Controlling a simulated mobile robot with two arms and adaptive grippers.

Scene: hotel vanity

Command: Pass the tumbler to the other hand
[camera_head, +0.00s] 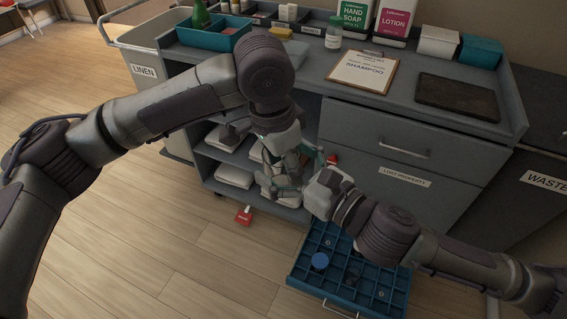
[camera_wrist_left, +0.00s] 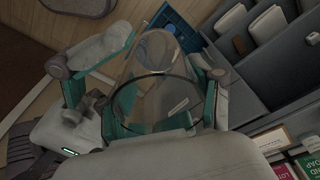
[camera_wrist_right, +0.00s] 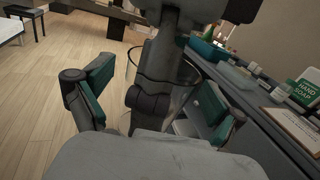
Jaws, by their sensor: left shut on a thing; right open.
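The tumbler is a clear glass. In the left wrist view the tumbler (camera_wrist_left: 152,97) sits between the green pads of my left gripper (camera_wrist_left: 160,88), which is shut on it. In the head view the left gripper (camera_head: 284,172) hangs in front of the cart's shelves, and the glass is hard to make out there. My right gripper (camera_head: 322,178) is close by on the right, pointing toward the left one. In the right wrist view the right gripper (camera_wrist_right: 155,90) is open, its pads apart. The tumbler's faint outline (camera_wrist_right: 131,66) shows ahead, between those pads, with my left arm behind it.
A blue compartment drawer (camera_head: 300,272) stands open below the right gripper, with a blue round item (camera_head: 320,261) in it. A red tag (camera_head: 244,215) lies by the cart's foot. The cart top holds a clipboard (camera_head: 362,75), a dark tray (camera_head: 458,96) and bottles. Floor at left is clear.

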